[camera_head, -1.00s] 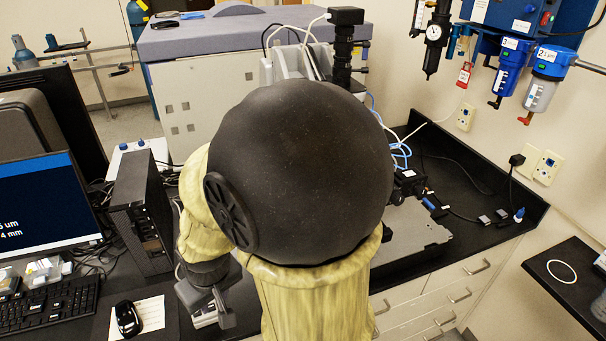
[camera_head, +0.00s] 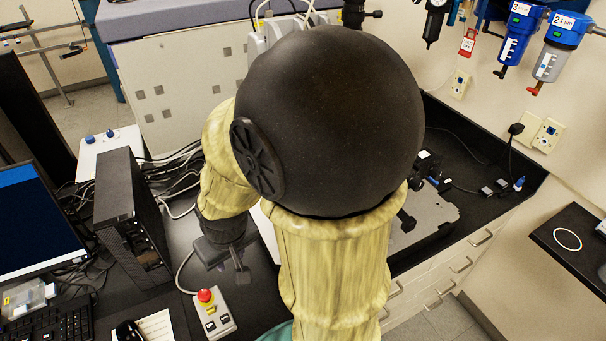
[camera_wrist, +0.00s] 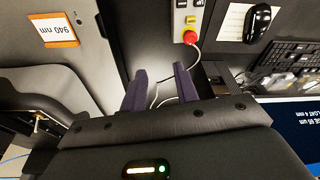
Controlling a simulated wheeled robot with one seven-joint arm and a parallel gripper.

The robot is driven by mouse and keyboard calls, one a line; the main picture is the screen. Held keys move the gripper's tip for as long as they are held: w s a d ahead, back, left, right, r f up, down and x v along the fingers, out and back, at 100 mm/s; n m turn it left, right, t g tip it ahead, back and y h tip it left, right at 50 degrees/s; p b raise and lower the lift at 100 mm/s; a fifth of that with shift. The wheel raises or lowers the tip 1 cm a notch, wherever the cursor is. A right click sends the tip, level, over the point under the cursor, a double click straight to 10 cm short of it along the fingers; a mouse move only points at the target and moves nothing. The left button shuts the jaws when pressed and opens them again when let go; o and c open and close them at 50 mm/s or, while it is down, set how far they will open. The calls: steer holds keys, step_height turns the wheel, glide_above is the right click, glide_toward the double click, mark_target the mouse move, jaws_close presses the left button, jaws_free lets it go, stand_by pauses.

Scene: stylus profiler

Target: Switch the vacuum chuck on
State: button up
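My gripper (camera_wrist: 160,78) shows at the bottom of the wrist view, its two dark fingers apart with nothing between them. In the head view it (camera_head: 232,262) hangs over the dark bench, right of the black computer tower. A small grey control box (camera_head: 212,318) with a red mushroom button and dark buttons lies on the bench, nearer the camera than the gripper. The box also shows at the top of the wrist view (camera_wrist: 187,18), beyond the fingertips and apart from them. No chuck switch is clearly labelled. My arm hides the middle of the bench and much of the instrument.
A white box with blue knobs (camera_head: 106,147) stands behind the computer tower (camera_head: 125,205). A cable runs from the control box. A monitor (camera_head: 35,225), keyboard (camera_head: 50,325) and mouse (camera_head: 128,331) are at left.

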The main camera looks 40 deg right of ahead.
steer(key=w+d+r+m+g+h+b, duration=0.1)
steer(key=w+d+r+m+g, duration=0.1)
steer(key=w+d+r+m, duration=0.25)
steer(key=w+d+r+m+g+h, duration=0.1)
steer(key=w+d+r+m, duration=0.1)
steer(key=w+d+m, duration=0.35)
steer(key=w+d+r+m+g+h+b, duration=0.1)
steer(key=w+d+r+m+g+h, duration=0.1)
steer(key=w+d+r+m+g, duration=0.2)
steer(key=d+r+m, duration=0.3)
steer(key=d+r, duration=0.2)
steer(key=d, duration=0.1)
steer(key=shift+d, duration=0.1)
steer(key=p+x, duration=0.1)
steer(key=x, duration=0.4)
steer(key=p+x, duration=0.1)
steer(key=x, duration=0.5)
steer(key=p+x, duration=0.1)
steer(key=x, duration=0.5)
steer(key=shift+s+d+r, duration=0.1)
steer(key=shift+s+d, duration=0.15)
steer(key=shift+d, duration=0.1)
steer(key=shift+h, duration=0.3)
jaws_close()
